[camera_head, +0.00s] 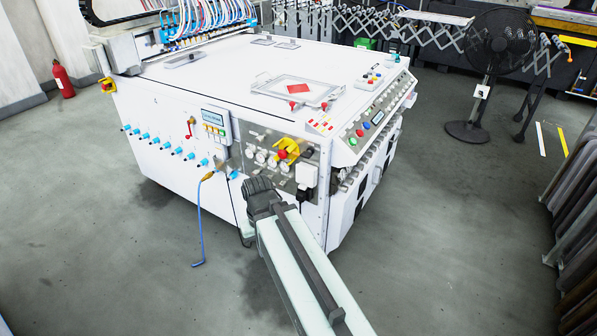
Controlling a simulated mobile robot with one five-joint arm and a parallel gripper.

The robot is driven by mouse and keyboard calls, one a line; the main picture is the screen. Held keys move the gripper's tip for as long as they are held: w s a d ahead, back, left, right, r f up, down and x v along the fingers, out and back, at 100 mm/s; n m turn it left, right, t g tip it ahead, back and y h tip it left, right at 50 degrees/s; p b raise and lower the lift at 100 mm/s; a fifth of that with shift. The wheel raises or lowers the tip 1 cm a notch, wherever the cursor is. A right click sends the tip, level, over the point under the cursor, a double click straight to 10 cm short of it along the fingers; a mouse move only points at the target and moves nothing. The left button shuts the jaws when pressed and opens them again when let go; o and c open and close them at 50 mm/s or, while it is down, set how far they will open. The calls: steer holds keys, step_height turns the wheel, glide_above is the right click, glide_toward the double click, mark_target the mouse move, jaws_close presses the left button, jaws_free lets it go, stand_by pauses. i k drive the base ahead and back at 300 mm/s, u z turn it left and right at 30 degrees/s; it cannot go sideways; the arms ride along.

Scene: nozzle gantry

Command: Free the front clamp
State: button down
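A pale rectangular frame (262,90) lies on the white top of the machine (225,62), near its right corner. Two small red pieces sit at the frame's front edge, a left one (293,105) and a right one (324,105). They may be clamp handles; I cannot tell which is the front clamp or whether either is closed. A red square (299,89) lies inside the frame. My gripper (258,186) is dark, at the end of my pale arm, in front of the machine's front panel and apart from the frame. Its fingers are too small to read.
The front panel carries gauges, a yellow and red switch (287,150) and a red-handled lever (191,127). A blue hose (199,225) hangs to the floor. A sloped button console (372,115) is right of the frame. A black fan (497,45) stands behind right. The foreground floor is largely clear.

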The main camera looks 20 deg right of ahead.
mark_target(326, 106)
steer(key=k, duration=1)
steer(key=z, duration=1.6)
steer(key=i, duration=1.25)
steer(key=u, duration=2.3)
steer(key=i, duration=0.6)
